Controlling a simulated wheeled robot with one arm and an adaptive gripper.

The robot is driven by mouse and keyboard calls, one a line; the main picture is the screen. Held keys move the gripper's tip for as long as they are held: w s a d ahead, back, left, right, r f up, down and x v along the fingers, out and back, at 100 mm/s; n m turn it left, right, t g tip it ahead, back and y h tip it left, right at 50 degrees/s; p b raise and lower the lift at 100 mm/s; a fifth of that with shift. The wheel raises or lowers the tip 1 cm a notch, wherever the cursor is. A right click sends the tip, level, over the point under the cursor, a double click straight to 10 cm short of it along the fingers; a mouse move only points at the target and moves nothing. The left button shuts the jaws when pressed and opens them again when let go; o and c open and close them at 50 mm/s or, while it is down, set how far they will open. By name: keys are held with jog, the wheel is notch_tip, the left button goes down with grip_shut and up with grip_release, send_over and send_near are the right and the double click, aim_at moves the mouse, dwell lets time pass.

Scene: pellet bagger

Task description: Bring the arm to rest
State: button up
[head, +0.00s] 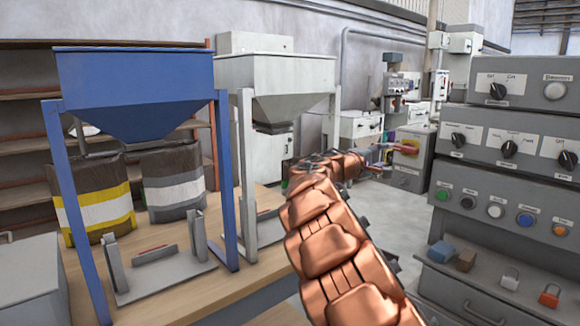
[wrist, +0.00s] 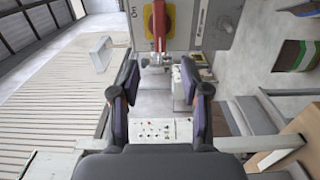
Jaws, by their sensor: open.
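My copper-coloured arm rises from the bottom middle of the head view, bends at its upper end and points away from me. Its far end lies in front of the distant machines, beside the pale hopper, and the fingers are hard to make out there. In the wrist view my gripper (wrist: 161,88) is open, with its two dark fingers wide apart and nothing between them. Beyond the fingers, a red handle on a yellow plate (wrist: 158,22) shows on a grey box at the top. A pale panel with small buttons (wrist: 162,130) shows lower between the fingers.
A blue hopper (head: 135,88) and a pale hopper (head: 280,80) stand on a wooden table (head: 190,295) at left. A yellow-striped bag (head: 95,210) and a grey-striped bag (head: 173,185) stand behind. A grey control console (head: 505,185) with knobs, buttons and padlocks is close at right.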

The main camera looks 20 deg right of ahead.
jog(key=s+a+f+m+g+y, duration=0.25)
jog(key=s+a+f, duration=0.2)
jog(key=s, duration=0.55)
jog(key=s+a+f+m+g+y, duration=0.25)
jog(key=s+f, duration=0.35)
jog(key=s, duration=0.4)
jog(key=s+a+f+g+y, duration=0.1)
jog(key=s+a+f+y, duration=0.4)
jog(key=s+a, duration=0.5)
jog(key=s+a+f+n+g+y, duration=0.1)
jog(key=s+a+f+y, duration=0.2)
jog(key=s+a+f, duration=0.7)
jog(key=s+a+f+g+y, duration=0.1)
jog(key=s+a+f+y, duration=0.45)
jog(key=a, duration=0.75)
notch_tip(320, 180, up, 20)
jog(key=s+t+h+p, duration=0.1)
jog(key=p, duration=1.6)
jog(key=shift+d+p, duration=0.25)
jog(key=shift+p, duration=0.05)
